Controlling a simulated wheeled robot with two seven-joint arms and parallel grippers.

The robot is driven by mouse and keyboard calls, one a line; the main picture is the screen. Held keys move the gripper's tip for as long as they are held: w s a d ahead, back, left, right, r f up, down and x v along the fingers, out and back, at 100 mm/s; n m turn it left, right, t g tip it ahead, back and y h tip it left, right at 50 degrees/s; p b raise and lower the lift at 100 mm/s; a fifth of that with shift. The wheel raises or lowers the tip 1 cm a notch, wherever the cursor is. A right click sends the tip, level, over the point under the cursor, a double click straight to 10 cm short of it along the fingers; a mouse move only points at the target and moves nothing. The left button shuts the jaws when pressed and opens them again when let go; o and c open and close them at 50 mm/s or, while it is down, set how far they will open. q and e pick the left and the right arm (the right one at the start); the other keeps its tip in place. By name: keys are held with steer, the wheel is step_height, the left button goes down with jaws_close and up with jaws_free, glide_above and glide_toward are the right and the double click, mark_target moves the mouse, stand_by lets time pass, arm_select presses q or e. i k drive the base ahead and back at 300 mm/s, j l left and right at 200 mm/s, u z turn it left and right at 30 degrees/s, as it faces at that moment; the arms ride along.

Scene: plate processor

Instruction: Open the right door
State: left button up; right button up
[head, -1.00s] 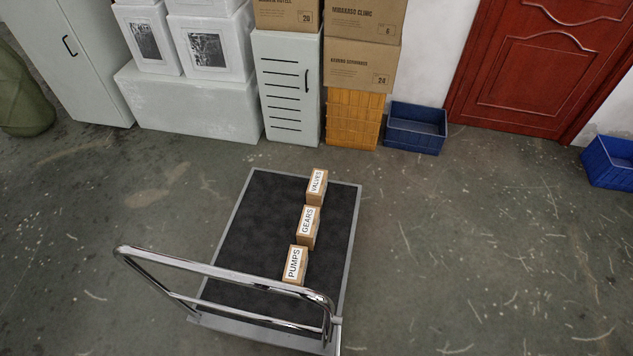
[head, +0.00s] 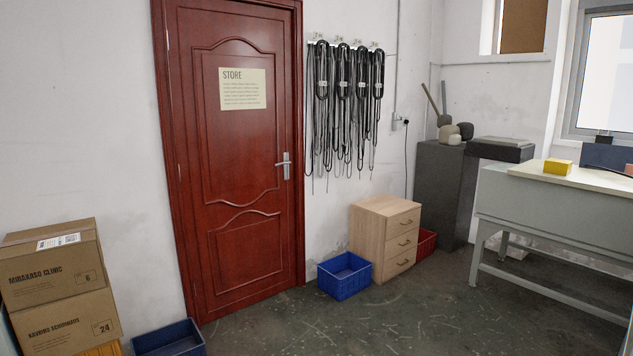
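A red-brown panelled door (head: 236,190) stands shut in its frame in the head view, left of the middle. It carries a cream paper sign (head: 242,89) headed "STORE". A silver lever handle (head: 285,165) sits on the door's right side. It is the only door in view. Neither of my grippers is in view.
A blue crate (head: 344,277) and a wooden drawer unit (head: 385,238) stand right of the door. Another blue crate (head: 169,340) and stacked cartons (head: 62,280) stand left. Cables (head: 343,95) hang on the wall. A grey workbench (head: 560,208) is at right. Floor before the door looks clear.

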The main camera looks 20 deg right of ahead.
mark_target(231, 62)
steer(key=z, duration=0.2)
steer(key=k+u, duration=0.1)
steer(key=k, duration=0.9)
steer(key=i+l+u, duration=0.1)
steer(key=i+l, duration=0.75)
steer(key=l, duration=0.15)
steer(key=i+l+u, duration=0.25)
steer(key=i+l, duration=0.95)
steer(key=i+j+u, duration=0.1)
steer(key=i, duration=1.4)
steer(key=i+l, duration=0.15)
steer(key=i, duration=0.4)
steer(key=i+l, duration=0.15)
steer(key=i, duration=0.4)
steer(key=i+l, duration=0.2)
steer(key=i, duration=0.35)
steer(key=i+l, duration=0.15)
steer(key=i, duration=0.4)
steer(key=i+u, duration=0.15)
